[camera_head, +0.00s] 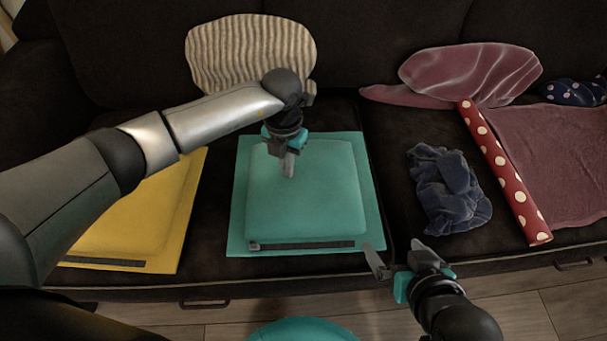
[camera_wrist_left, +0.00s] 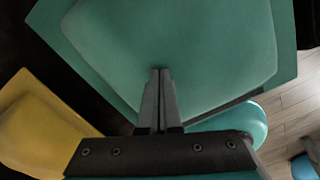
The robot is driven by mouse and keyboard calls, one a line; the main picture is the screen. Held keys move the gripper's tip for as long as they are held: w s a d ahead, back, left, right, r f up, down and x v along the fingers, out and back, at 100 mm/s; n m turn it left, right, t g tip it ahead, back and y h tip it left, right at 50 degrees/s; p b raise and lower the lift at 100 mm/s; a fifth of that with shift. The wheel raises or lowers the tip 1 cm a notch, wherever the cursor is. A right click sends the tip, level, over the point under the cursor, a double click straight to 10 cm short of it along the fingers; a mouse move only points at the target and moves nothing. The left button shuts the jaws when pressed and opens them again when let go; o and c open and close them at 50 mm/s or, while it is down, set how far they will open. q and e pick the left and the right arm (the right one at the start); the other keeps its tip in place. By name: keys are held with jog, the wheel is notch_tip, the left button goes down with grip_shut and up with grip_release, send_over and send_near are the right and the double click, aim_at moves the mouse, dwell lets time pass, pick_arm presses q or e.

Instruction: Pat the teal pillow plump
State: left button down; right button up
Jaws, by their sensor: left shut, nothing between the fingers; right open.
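The teal pillow (camera_head: 310,205) lies flat on the dark sofa seat, with a dark zipper strip along its front edge. It also fills much of the left wrist view (camera_wrist_left: 190,45). My left gripper (camera_head: 289,172) is shut and empty, pointing down over the upper middle of the pillow. In the left wrist view its fingertips (camera_wrist_left: 161,74) are together against the teal surface; I cannot tell if they touch it. My right gripper (camera_head: 402,262) is open and empty, in front of the sofa edge near the pillow's front right corner.
A yellow pillow (camera_head: 135,225) lies left of the teal one. A striped beige cushion (camera_head: 250,52) leans on the backrest. A crumpled blue cloth (camera_head: 446,190), a red polka-dot roll (camera_head: 505,170) and a mauve blanket (camera_head: 565,160) lie to the right.

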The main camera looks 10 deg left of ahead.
aim_at(303, 174)
pick_arm(q)
jog(key=shift+w+d+r+p, duration=0.25)
jog(key=shift+d+r+p, duration=0.15)
jog(key=shift+d+r, duration=0.4)
jog(key=shift+w+d+r+p, duration=0.2)
jog(key=shift+d+r+p, duration=0.15)
jog(key=shift+d+r, duration=0.45)
jog(key=shift+d+f, duration=0.15)
jog(key=shift+f, duration=0.1)
jog(key=shift+f+b, duration=1.15)
jog(key=shift+f, duration=0.3)
jog(key=shift+r, duration=0.1)
jog(key=shift+d, duration=0.1)
